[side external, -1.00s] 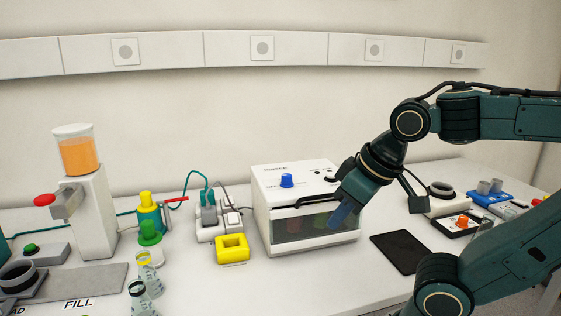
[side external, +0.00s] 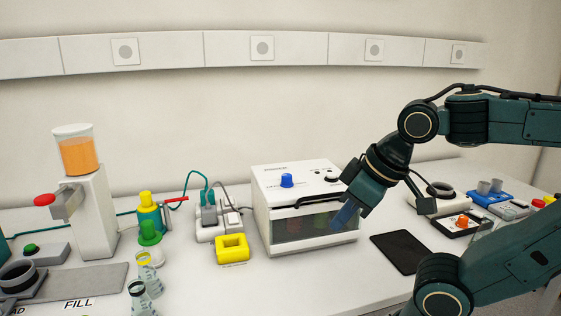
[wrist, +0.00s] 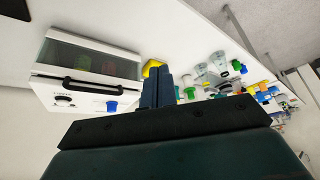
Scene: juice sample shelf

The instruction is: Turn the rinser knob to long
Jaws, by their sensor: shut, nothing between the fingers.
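The rinser looks like the white box (side external: 260,200) with a dark window front and a black bar handle; it also shows in the wrist view (wrist: 45,55). On its top, a blue knob (side external: 287,180) stands towards the left and a black knob (side external: 331,178) towards the right. The wrist view shows the blue knob (wrist: 112,106) and the black knob (wrist: 64,100) too. The printed markings are too small to read. My gripper (side external: 346,214) is shut and empty, pointing down by the box's front right corner, apart from both knobs. It also shows in the wrist view (wrist: 159,82).
A yellow block (side external: 232,249) and a power strip (side external: 212,230) lie left of the box. A black pad (side external: 404,251) lies to its right. A juice dispenser (side external: 90,205) stands at the left. Small devices stand at the right. Bare table lies in front of the box.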

